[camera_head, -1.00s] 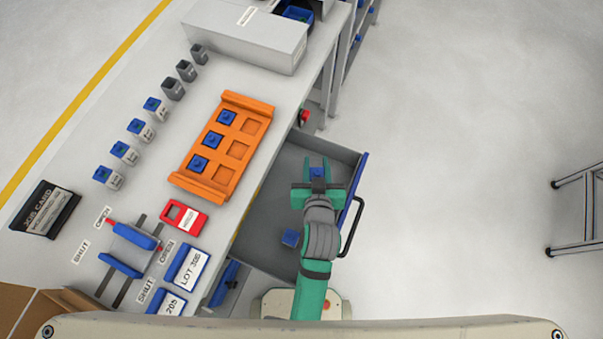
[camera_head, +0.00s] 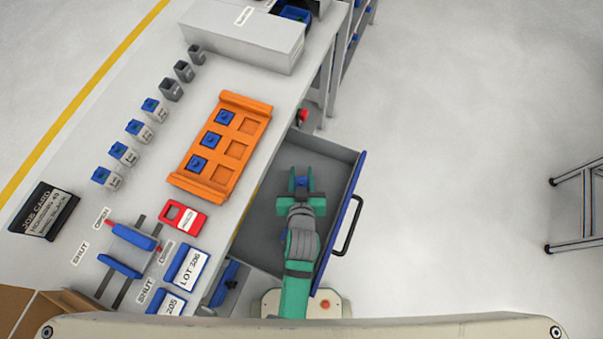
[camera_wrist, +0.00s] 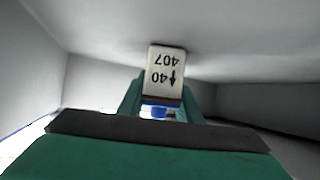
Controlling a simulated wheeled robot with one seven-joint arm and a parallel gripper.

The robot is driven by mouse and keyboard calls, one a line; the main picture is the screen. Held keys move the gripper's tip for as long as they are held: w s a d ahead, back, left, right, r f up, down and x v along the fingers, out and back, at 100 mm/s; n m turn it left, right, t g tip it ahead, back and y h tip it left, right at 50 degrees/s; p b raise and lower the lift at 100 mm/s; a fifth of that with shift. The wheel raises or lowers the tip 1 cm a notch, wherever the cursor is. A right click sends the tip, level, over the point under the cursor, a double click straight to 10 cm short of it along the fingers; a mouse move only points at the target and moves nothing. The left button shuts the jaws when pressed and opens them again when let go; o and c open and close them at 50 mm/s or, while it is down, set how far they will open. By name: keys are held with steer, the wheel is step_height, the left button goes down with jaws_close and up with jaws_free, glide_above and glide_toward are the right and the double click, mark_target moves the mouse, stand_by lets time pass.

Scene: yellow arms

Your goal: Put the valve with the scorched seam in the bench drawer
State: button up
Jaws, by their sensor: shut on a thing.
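The bench drawer (camera_head: 265,218) is pulled open at the bench's right side. My gripper (camera_head: 301,183) is over the inside of the drawer and shut on a valve (camera_head: 302,182) with a blue top. In the wrist view the held valve (camera_wrist: 166,68) shows a pale body marked 407 and 40 with an arrow, between the green fingers. The pale drawer interior surrounds it there. I cannot tell whether the valve touches the drawer floor. No scorched seam can be made out on the side I see.
An orange tray (camera_head: 193,182) with several blue-topped valves lies on the bench. More valves (camera_head: 124,152) and grey holders (camera_head: 172,89) stand in a row behind it. A black job card (camera_head: 45,210), a red tag (camera_head: 183,217) and a slide fixture (camera_head: 130,243) are at lower left.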

mark_target(301, 186)
steer(key=shift+f, duration=0.15)
steer(key=o, duration=1.1)
steer(key=shift+v, duration=3.85)
